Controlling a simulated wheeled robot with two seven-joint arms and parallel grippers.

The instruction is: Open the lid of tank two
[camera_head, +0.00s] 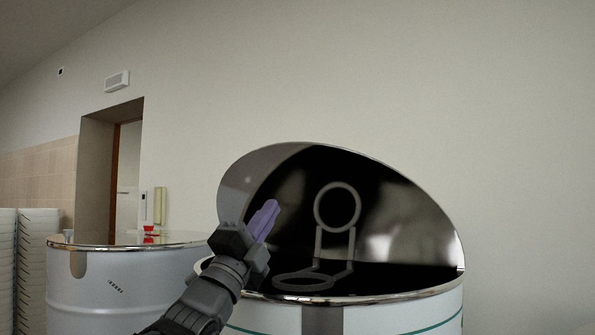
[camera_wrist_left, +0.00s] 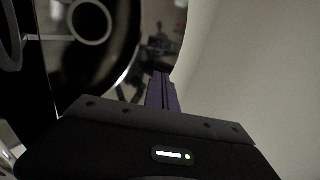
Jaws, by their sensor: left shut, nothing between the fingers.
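A white metal tank (camera_head: 385,318) with a teal stripe stands in front of me in the head view. Its shiny metal lid (camera_head: 395,225) is raised and tilted back, so its inner face shows over a dark opening. A grey ring-shaped fitting (camera_head: 337,207) shows at the lid, and a second ring lies low at the opening. My left gripper (camera_head: 264,220), with purple fingers, is shut and empty at the lid's left side. In the left wrist view the purple fingers (camera_wrist_left: 162,92) are together beside the lid's rim; contact cannot be told. My right gripper is not in view.
Another white tank (camera_head: 130,290) with a flat closed top stands at the left, with a small red item (camera_head: 150,233) on it. Stacked white containers (camera_head: 38,260) stand at the far left. A doorway is behind; the wall at right is bare.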

